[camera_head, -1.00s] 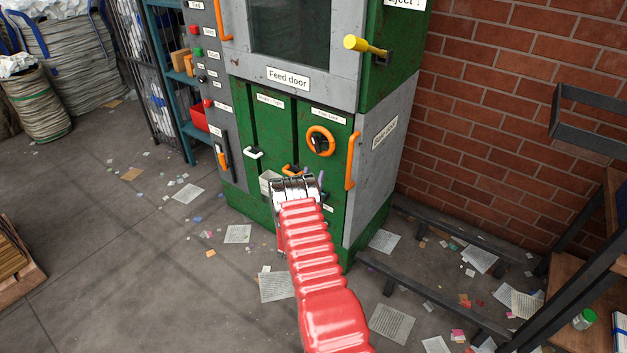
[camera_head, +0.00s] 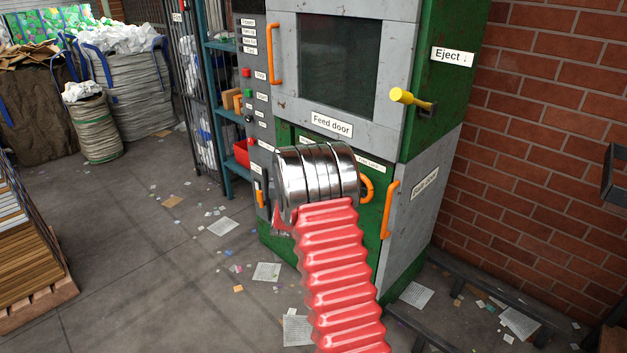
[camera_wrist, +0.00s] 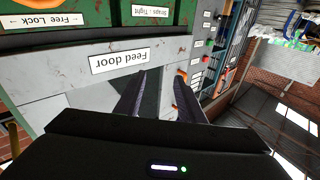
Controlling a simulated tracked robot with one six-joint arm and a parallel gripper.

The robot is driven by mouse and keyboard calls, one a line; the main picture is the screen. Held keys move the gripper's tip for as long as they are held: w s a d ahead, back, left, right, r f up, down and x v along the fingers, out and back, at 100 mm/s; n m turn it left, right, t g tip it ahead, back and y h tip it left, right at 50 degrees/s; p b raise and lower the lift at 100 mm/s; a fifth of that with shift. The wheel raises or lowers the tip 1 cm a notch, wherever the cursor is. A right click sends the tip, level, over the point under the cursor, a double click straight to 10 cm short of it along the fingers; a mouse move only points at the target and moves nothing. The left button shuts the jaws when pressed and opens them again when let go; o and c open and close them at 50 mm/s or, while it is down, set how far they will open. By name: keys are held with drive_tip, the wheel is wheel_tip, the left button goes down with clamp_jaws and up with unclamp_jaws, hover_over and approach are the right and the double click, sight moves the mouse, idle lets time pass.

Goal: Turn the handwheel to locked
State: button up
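The orange handwheel (camera_head: 367,188) is on the lower green front of the machine. In the head view my metal wrist covers most of it, leaving only its right edge. In the wrist view, which is upside down, a bit of the handwheel (camera_wrist: 33,3) shows at the top left edge, beside the "Free Lock" label (camera_wrist: 60,20). My gripper (camera_wrist: 160,76) has its two dark fingers spread apart, with nothing seen between them, in front of the grey panel around the "Feed door" label. The head view hides the fingers. The wheel's setting cannot be told.
An orange upright handle (camera_head: 388,210) is close to the right of the wheel. A yellow-knobbed lever (camera_head: 410,98) sticks out under the "Eject" label. A control panel (camera_head: 250,100) is left of the door. Paper scraps lie on the open floor at left.

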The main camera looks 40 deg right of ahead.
drive_tip(key=s+a+r+n+y, duration=0.1)
drive_tip(key=a+r+y, duration=0.25)
drive_tip(key=a, duration=0.25)
drive_tip(key=s+a+r+n+y, duration=0.1)
drive_tip(key=a+r+n+y, duration=0.1)
drive_tip(key=a+r, duration=0.3)
drive_tip(key=s+a+r+n+g+y, duration=0.1)
drive_tip(key=s+a+y, duration=0.1)
drive_tip(key=s+a, duration=0.3)
drive_tip(key=s+a+r+n+g+y, duration=0.15)
drive_tip(key=s+a, duration=0.25)
drive_tip(key=a, duration=0.4)
drive_tip(key=s+a+f+n+g+y, duration=0.1)
drive_tip(key=s+a, duration=0.3)
drive_tip(key=s, duration=0.7)
drive_tip(key=s+a+f+n+g+y, duration=0.1)
drive_tip(key=s+a+g, duration=0.2)
drive_tip(key=s, duration=0.8)
drive_tip(key=s+a+f+n+g+y, duration=0.1)
drive_tip(key=s+a+f+g, duration=0.1)
drive_tip(key=s, duration=0.9)
drive_tip(key=a+g, duration=0.1)
drive_tip(key=a, duration=0.1)
drive_tip(key=shift+s+a, duration=0.15)
drive_tip(key=shift+a, duration=0.15)
drive_tip(key=shift+a, duration=0.1)
drive_tip(key=shift+c, duration=0.6)
